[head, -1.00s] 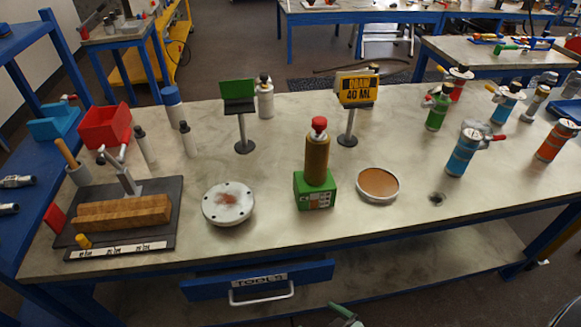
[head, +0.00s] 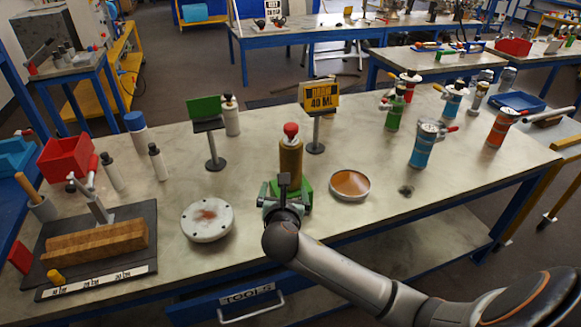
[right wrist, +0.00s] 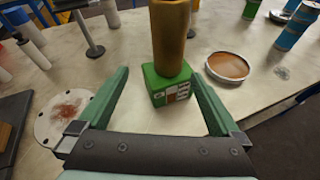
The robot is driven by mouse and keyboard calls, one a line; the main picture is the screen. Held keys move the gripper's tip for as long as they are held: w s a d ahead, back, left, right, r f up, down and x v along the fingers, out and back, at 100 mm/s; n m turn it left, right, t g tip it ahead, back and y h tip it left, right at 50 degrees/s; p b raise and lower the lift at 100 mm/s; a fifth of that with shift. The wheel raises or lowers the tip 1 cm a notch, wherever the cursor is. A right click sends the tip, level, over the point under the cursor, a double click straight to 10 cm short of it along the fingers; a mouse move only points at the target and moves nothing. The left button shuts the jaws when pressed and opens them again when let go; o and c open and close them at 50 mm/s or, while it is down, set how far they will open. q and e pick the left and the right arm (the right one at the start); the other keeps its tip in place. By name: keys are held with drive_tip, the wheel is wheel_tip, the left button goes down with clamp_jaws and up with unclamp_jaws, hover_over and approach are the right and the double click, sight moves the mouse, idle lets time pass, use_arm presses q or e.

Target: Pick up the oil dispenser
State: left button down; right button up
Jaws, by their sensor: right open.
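The oil dispenser (head: 291,160) is a brown cylinder with a red cap. It stands upright on a green base block (head: 306,194) near the front middle of the bench. In the right wrist view the dispenser (right wrist: 170,35) rises from the green block (right wrist: 168,84), with its top cut off. My right gripper (right wrist: 168,90) is open, its two green fingers on either side of the block and apart from it in the picture. In the head view my right gripper (head: 285,190) is in front of the block and hides part of it. My left gripper is not in view.
A round white flange (head: 208,219) lies left of the dispenser and a copper-coloured dish (head: 349,185) lies right. Behind stand a green sign (head: 205,108) and a yellow "40 ML" sign (head: 319,96). A blue canister (head: 424,145) stands further right.

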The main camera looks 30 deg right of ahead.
sight(289, 167)
drive_tip(key=shift+n+h, duration=0.5)
drive_tip(key=w+d, duration=0.2)
drive_tip(key=w, duration=0.1)
drive_tip(key=w+d, duration=0.3)
drive_tip(key=shift+b, duration=0.35)
drive_tip(key=shift+d+b+x, duration=0.2)
drive_tip(key=shift+b+x, duration=0.1)
drive_tip(key=shift+x, duration=2.35)
drive_tip(key=shift+s+f, duration=0.15)
drive_tip(key=shift+s, duration=0.05)
clamp_jaws()
